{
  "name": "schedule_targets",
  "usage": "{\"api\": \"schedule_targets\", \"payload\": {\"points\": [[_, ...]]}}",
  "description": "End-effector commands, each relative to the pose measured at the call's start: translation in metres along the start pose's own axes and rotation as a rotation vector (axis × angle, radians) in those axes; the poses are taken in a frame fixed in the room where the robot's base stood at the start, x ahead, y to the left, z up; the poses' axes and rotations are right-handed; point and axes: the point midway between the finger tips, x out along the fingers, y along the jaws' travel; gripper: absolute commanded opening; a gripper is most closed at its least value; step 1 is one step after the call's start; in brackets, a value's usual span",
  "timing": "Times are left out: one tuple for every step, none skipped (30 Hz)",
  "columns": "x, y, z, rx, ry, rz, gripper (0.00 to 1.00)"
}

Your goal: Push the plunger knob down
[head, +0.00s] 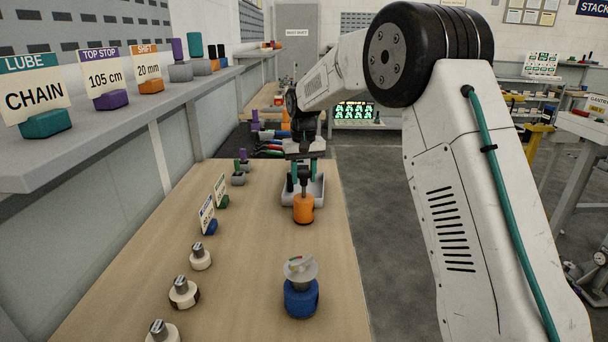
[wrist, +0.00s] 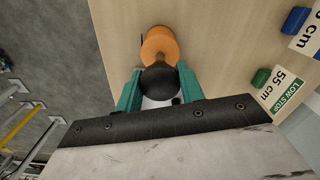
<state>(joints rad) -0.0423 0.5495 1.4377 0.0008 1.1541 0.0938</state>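The plunger stands upright on the wooden bench, with an orange base (head: 304,209) and a dark round knob (head: 304,172) on a stem. In the wrist view the black knob (wrist: 160,79) covers part of the orange base (wrist: 158,44). My gripper (head: 304,176) is above the orange base, pointing down, with the knob between its teal fingers. In the wrist view my gripper (wrist: 159,72) is open, one finger on each side of the knob. Whether the fingers touch the knob cannot be told.
A blue dial device (head: 301,299) stands nearer on the bench (head: 250,250). Several cream knobs (head: 184,292) and small sign cards (head: 207,215) line the left. A shelf (head: 110,135) overhangs the left side.

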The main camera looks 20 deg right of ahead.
Motion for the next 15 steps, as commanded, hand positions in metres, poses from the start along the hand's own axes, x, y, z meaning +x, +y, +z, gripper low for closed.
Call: {"api": "schedule_targets", "payload": {"points": [[0.000,0.000,0.000,0.000,0.000,0.000,0.10],[0.000,0.000,0.000,0.000,0.000,0.000,0.02],[0.000,0.000,0.000,0.000,0.000,0.000,0.00],[0.000,0.000,0.000,0.000,0.000,0.000,0.00],[0.001,0.000,0.000,0.000,0.000,0.000,0.00],[0.004,0.000,0.000,0.000,-0.001,0.000,0.00],[0.007,0.000,0.000,0.000,-0.002,0.000,0.00],[0.011,0.000,0.000,0.000,-0.003,0.001,0.00],[0.018,0.000,0.000,0.000,-0.003,0.001,0.00],[0.023,0.000,0.000,0.000,-0.004,0.001,0.00],[0.027,0.000,0.001,0.000,-0.005,0.001,0.00],[0.031,0.000,0.000,0.000,-0.004,0.001,0.00],[0.033,0.000,0.000,0.000,-0.002,0.001,0.00],[0.034,0.000,0.000,0.000,-0.002,0.001,0.00],[0.034,0.000,0.000,0.000,-0.001,0.001,0.00]]}}
